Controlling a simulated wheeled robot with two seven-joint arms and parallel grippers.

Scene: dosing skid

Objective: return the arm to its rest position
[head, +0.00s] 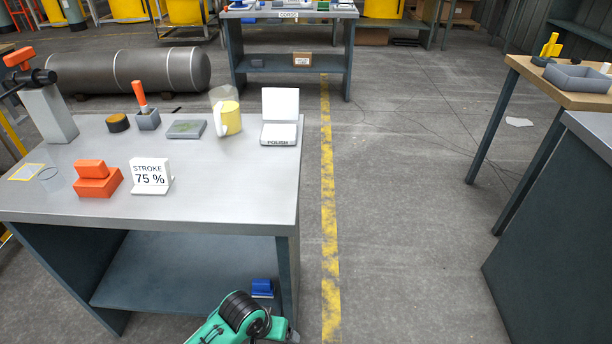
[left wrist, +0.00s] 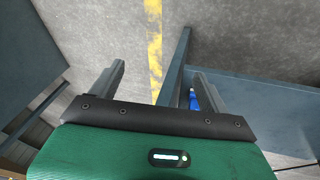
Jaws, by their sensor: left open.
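My left arm, green with a black ribbed joint (head: 243,312), shows at the bottom of the head view, in front of the bench's right end and low by its shelf. Its fingertips cannot be made out there. In the left wrist view my left gripper (left wrist: 160,85) is open, its two grey fingers wide apart with nothing held between them. Past them lie bare floor, a yellow floor line and a dark bench leg. My right gripper is in neither view.
The steel-topped bench (head: 225,190) carries a sign reading STROKE 75 % (head: 150,174), orange blocks (head: 97,180) and a yellow jug (head: 230,118). A blue object (head: 262,288) lies on its lower shelf (head: 180,275). The floor (head: 400,200) right of the yellow line is clear.

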